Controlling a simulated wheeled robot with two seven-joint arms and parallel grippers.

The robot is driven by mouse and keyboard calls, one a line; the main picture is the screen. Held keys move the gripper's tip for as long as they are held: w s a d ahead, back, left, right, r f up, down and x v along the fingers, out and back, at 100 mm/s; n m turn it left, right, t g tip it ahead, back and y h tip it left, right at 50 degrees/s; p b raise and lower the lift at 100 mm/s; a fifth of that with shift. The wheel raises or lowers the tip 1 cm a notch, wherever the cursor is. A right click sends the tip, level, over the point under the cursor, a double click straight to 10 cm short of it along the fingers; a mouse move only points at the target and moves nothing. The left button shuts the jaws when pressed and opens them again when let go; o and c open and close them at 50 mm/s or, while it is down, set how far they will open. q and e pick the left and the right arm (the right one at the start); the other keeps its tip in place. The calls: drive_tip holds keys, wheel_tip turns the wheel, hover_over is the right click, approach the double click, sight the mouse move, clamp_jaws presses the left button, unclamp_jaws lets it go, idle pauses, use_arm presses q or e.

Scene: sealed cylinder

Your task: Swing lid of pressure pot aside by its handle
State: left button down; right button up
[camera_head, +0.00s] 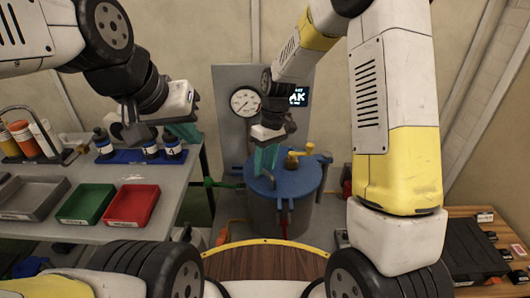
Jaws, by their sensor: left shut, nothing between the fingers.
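The pressure pot (262,214) is a grey cylinder standing on the floor in the middle. Its round blue lid (300,181) lies flat on top. A yellow handle (306,152) sticks up near the lid's back edge. My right gripper (264,164) has teal fingers pointing down over the lid's left part, left of the handle; whether they touch the lid I cannot tell. The gap between these fingers is not clear. My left gripper (190,134) is shut and empty, over the left bench near the blue bottle rack, away from the pot.
A grey panel with a round gauge (245,101) and a lit display (299,96) stands behind the pot. The left bench (152,206) holds grey, green and red trays (131,206) and bottles (103,143). A wooden table (487,228) with a black case stands at right.

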drive_tip(key=shift+f, duration=0.2)
clamp_jaws()
idle(1.3)
